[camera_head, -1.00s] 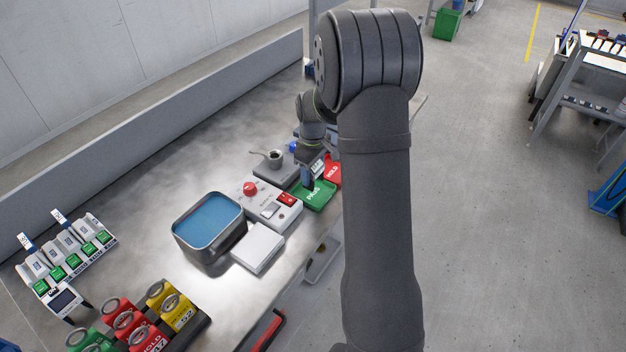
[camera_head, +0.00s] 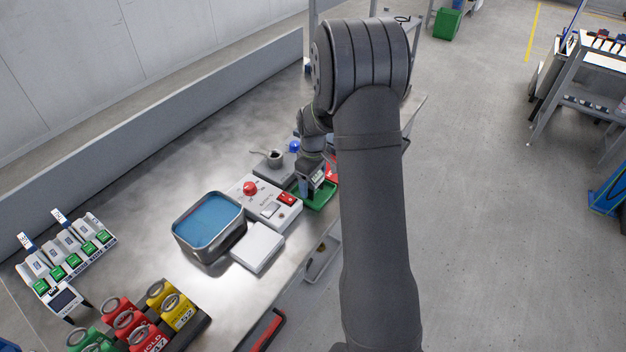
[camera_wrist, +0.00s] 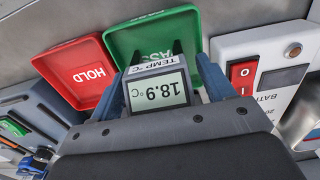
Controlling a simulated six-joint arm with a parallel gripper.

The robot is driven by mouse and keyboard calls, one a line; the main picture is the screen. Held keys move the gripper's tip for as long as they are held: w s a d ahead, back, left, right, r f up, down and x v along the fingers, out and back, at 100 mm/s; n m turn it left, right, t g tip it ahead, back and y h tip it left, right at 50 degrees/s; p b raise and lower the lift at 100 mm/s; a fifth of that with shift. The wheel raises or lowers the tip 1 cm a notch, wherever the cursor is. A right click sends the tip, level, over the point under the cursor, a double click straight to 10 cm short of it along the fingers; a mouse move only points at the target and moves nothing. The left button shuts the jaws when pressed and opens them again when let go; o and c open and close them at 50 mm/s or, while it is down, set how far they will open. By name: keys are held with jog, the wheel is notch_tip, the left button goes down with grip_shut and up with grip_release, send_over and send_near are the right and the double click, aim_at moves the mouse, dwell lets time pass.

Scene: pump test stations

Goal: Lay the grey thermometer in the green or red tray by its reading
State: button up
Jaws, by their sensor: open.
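The grey thermometer (camera_wrist: 157,90) shows in the wrist view, its display upside down and reading 18.9 °C. It is over the green PASS tray (camera_wrist: 192,24), between the blue fingers of my gripper (camera_wrist: 163,82). The fingers are open; whether the thermometer rests on the tray floor is hard to tell. The red HOLD tray (camera_wrist: 75,72) is beside the green one and looks empty where visible. In the head view my gripper (camera_head: 309,190) is low over the green tray (camera_head: 322,203), hiding much of it. The red tray (camera_head: 332,172) is partly behind my arm.
A white control box with a red knob (camera_head: 250,188) and red switch stands left of the green tray. A blue-filled bath (camera_head: 208,222) and a white block (camera_head: 258,248) are nearer. Coloured tagged items (camera_head: 130,322) and a rack (camera_head: 66,252) are at the left.

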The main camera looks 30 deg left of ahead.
jog(key=shift+r, duration=0.1)
notch_tip(320, 180, up, 12)
jog(key=shift+r, duration=0.1)
dwell(0.4)
notch_tip(320, 180, down, 13)
jog(key=shift+r, duration=0.2)
notch_tip(320, 180, up, 3)
jog(key=shift+f, duration=0.15)
jog(key=shift+r, duration=0.85)
